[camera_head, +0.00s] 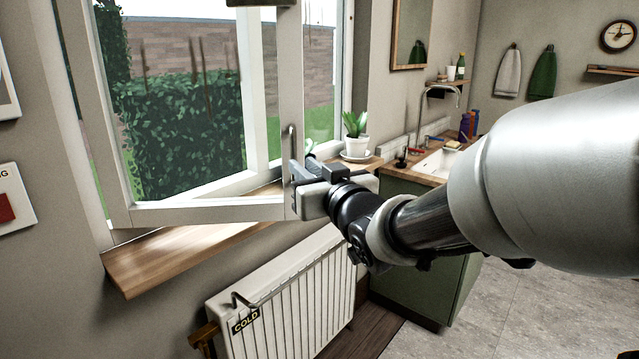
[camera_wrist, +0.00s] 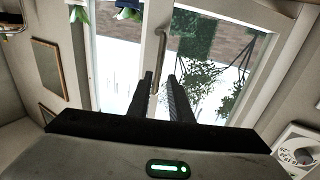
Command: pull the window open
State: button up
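The white-framed window (camera_head: 210,212) stands partly open, its sash swung inward over the sill, with its right stile nearest me. Its slim metal handle (camera_head: 290,140) is upright on that stile. My gripper (camera_head: 298,172) is at the lower part of the handle. In the wrist view, the handle (camera_wrist: 162,50) runs down between the two dark fingers of my gripper (camera_wrist: 160,76). The fingers are apart, with a gap showing beside the handle; I cannot tell whether either finger touches it.
A wooden sill (camera_head: 170,258) lies below the window, with a radiator (camera_head: 290,290) under it. A potted plant (camera_head: 355,140) stands on a saucer at the sill's right end. A sink counter (camera_head: 415,165) is further right. Grey floor (camera_head: 510,310) is open at the lower right.

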jog(key=b+v, duration=0.1)
jog(key=v, duration=0.9)
jog(key=shift+s+b, duration=0.2)
jog(key=shift+b, duration=0.2)
jog(key=shift+d, duration=0.1)
